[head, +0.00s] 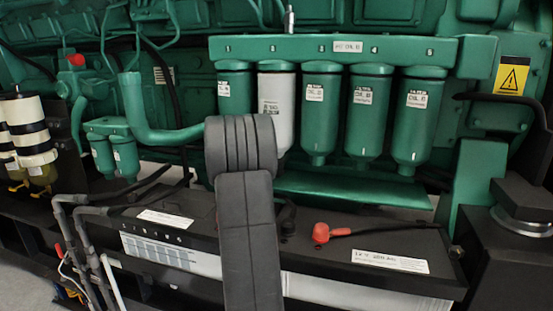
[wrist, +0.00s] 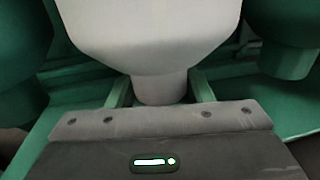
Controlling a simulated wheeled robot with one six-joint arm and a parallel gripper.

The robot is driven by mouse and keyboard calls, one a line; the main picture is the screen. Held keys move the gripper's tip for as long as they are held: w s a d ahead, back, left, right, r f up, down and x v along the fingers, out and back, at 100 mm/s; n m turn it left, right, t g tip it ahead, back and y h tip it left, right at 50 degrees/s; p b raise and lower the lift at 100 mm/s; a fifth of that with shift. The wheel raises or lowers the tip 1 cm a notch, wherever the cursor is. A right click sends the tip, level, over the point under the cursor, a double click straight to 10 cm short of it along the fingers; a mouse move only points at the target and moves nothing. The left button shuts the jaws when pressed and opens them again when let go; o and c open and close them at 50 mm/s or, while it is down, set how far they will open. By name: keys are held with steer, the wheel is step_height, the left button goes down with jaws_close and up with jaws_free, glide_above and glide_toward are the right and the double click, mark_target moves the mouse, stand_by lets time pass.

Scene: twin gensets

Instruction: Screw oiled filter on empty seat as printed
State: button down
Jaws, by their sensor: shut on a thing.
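A pale grey-white filter (head: 277,92) stands upright under the green header (head: 400,51), below the number 2. Its top meets the header's underside, but I cannot tell whether its thread is engaged. Its printed label is too small to read surely. In the wrist view its white body (wrist: 150,30) tapers to a narrow lower neck. My gripper (wrist: 161,92) is shut on that neck, one finger on each side. In the head view my arm hides the gripper and the filter's lower end. Seats 1, 3, 4 and 5 carry green filters, such as the one under 3 (head: 319,118).
Green filters stand close on both sides of the white one. A battery box (head: 385,262) with a red terminal cap (head: 321,233) lies below. A thick green pipe (head: 150,125) and two small green filters (head: 113,150) are at left. A yellow warning sign (head: 511,76) is at right.

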steer(key=shift+f, duration=0.25)
steer(key=shift+f+b, duration=0.1)
steer(key=shift+b, duration=0.6)
steer(key=shift+n+y+b, duration=0.3)
steer(key=shift+y+b, duration=0.1)
steer(key=shift+b, duration=0.2)
steer(key=n+t+y+b, duration=0.1)
steer(key=y+b, duration=0.1)
steer(key=b, duration=0.2)
steer(key=shift+r+n+t+y+b, duration=0.2)
steer(key=shift+n+t+y+b, duration=0.1)
steer(key=shift+n+y+b, duration=0.35)
steer(key=c, duration=0.6)
jaws_free()
steer(key=shift+r, duration=0.15)
